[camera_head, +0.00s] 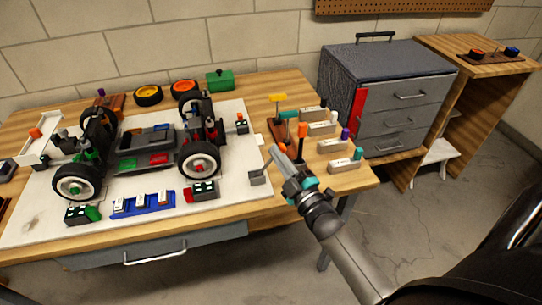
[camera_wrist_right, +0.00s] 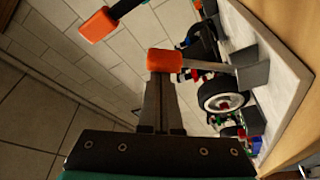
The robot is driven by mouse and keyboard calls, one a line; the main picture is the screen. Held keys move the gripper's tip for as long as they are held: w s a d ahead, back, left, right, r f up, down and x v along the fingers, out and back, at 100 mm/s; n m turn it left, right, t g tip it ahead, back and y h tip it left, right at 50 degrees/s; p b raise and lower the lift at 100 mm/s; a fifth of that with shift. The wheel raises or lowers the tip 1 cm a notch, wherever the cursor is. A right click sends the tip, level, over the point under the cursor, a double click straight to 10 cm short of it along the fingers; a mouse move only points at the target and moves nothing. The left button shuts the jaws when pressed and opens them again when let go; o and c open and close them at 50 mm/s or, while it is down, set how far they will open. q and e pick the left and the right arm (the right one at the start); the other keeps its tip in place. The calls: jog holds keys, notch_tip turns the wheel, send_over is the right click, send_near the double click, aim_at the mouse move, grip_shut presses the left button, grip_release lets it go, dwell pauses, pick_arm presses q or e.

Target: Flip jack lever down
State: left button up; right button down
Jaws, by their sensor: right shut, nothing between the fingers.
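The grey jack lever (camera_head: 258,178) stands at the right edge of the white board, beside the car's front right wheel. My right gripper (camera_head: 282,149) is shut and empty just right of the lever. The RC car (camera_head: 145,148) sits on the board. My left gripper is not in view.
Screwdrivers and white labelled blocks (camera_head: 332,146) crowd the table's right side. A green box (camera_head: 220,79) and orange-rimmed wheels (camera_head: 148,95) stand at the back. A grey drawer cabinet (camera_head: 400,80) is to the right.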

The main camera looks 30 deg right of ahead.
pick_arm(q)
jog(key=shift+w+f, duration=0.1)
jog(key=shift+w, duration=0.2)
pick_arm(e)
jog(key=shift+d+f, duration=0.2)
jog(key=shift+d, duration=0.1)
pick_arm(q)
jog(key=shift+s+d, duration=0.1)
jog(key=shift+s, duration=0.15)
pick_arm(e)
jog(key=shift+s, duration=0.1)
